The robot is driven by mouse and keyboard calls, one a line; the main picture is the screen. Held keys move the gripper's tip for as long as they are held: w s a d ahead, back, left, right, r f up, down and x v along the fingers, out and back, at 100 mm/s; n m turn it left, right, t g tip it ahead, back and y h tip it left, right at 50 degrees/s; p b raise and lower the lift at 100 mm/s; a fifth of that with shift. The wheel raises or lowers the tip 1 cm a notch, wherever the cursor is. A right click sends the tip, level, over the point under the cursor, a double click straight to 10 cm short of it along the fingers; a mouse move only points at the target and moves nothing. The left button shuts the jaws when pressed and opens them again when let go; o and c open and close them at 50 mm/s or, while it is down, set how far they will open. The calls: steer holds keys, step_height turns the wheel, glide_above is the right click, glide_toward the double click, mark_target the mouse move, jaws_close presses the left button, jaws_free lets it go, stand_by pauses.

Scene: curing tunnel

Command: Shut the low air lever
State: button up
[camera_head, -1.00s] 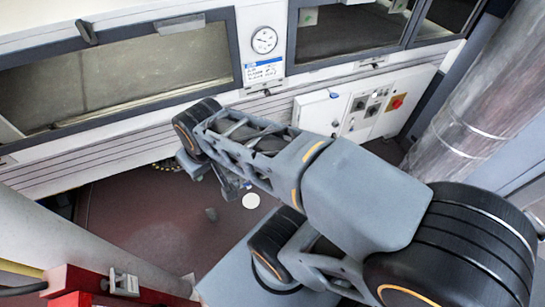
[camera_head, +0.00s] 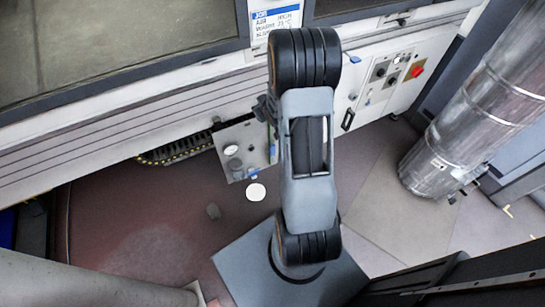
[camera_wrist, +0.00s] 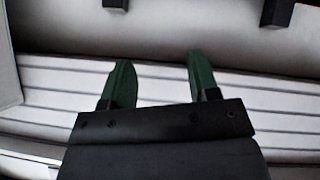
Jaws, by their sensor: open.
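I cannot pick out the low air lever with certainty. A grey panel (camera_head: 238,153) with round fittings sits low under the tunnel, left of my arm. A small blue part (camera_head: 272,153) shows at its right edge, partly beside my arm, and may be a handle. My gripper (camera_wrist: 158,72) shows in the wrist view with its two green fingers apart and nothing between them. It faces a pale ribbed wall (camera_wrist: 260,95) and touches nothing that I can see. In the head view my own arm hides the gripper.
A white control cabinet (camera_head: 372,98) with a red switch (camera_head: 417,71) stands right of my arm. A thick metal duct (camera_head: 480,110) rises at the right. A pale post (camera_head: 90,280) is at lower left. The reddish floor (camera_head: 140,215) is mostly clear, with a white disc (camera_head: 256,192) on it.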

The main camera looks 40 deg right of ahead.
steer(key=s+d+f+t+b, duration=0.1)
steer(key=d+f+t+b, duration=0.15)
steer(key=f, duration=0.75)
steer(key=s+d+f+t+b, duration=0.1)
steer(key=d+f+b, duration=0.25)
steer(key=f, duration=0.75)
steer(key=m+t+b, duration=0.2)
steer(key=t+b, duration=0.2)
steer(key=b, duration=0.2)
glide_toward(273, 148)
steer(key=w+b, duration=0.1)
steer(key=w, duration=0.2)
steer(key=w+d+b, duration=0.1)
steer(key=w, duration=0.3)
steer(key=w+b, duration=0.1)
steer(key=w, duration=0.2)
steer(key=shift+w+d+r, duration=0.15)
steer(key=shift+w+d, duration=0.1)
steer(key=shift+d, duration=0.05)
jaws_close()
